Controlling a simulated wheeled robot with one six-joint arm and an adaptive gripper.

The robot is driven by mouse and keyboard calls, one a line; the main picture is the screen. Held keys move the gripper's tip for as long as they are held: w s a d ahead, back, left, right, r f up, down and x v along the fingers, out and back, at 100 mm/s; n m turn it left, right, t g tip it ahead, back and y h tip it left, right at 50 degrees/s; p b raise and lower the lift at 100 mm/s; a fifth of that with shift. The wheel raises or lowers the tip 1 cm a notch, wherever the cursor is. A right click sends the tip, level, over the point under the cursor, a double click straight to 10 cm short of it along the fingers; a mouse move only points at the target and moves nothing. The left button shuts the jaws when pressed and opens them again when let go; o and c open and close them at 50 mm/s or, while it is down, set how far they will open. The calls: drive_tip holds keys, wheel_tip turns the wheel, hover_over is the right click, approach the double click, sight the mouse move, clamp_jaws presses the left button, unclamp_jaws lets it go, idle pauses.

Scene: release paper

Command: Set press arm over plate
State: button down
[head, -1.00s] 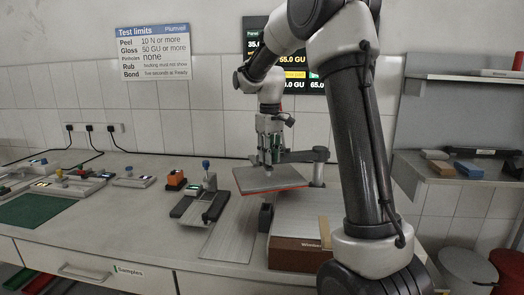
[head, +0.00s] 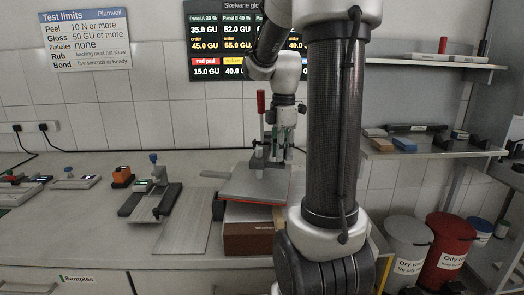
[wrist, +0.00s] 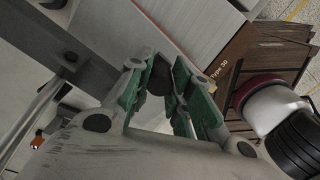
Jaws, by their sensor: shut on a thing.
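The press arm carries a flat grey upper platen with a red-orange edge (head: 252,184). In the head view it hangs above the brown box-like press base (head: 248,238), roughly level and overlapping it. A red-handled lever (head: 261,103) rises behind it. My gripper (head: 272,152) points down over the platen's far part. In the wrist view its green-padded fingers (wrist: 161,85) are closed around a dark round knob (wrist: 158,74), which looks like part of the press. A pale surface with a red edge (wrist: 155,28) lies beyond the fingers. The plate under the platen is hidden.
A grey sheet (head: 185,222) lies left of the base, with a small dark rig (head: 152,200) and an orange block (head: 122,177) further left. Shelves (head: 430,148) and bins (head: 445,245) stand at right. My arm blocks much of the bench's right side.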

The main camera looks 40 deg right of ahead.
drive_tip(key=shift+s+d+n, duration=0.35)
drive_tip(key=shift+d+n, duration=0.1)
drive_tip(key=shift+d, duration=0.45)
drive_tip(key=shift+s+d+n, duration=0.4)
drive_tip(key=shift+d+n, duration=0.1)
drive_tip(key=shift+d, duration=0.4)
drive_tip(key=shift+s+d+n, duration=0.35)
drive_tip(key=shift+d+n, duration=0.1)
drive_tip(key=shift+d, duration=0.45)
drive_tip(key=c, duration=1.3)
unclamp_jaws()
drive_tip(key=shift+d, duration=0.15)
drive_tip(key=shift+o, duration=0.2)
wheel_tip(320, 180, up, 12)
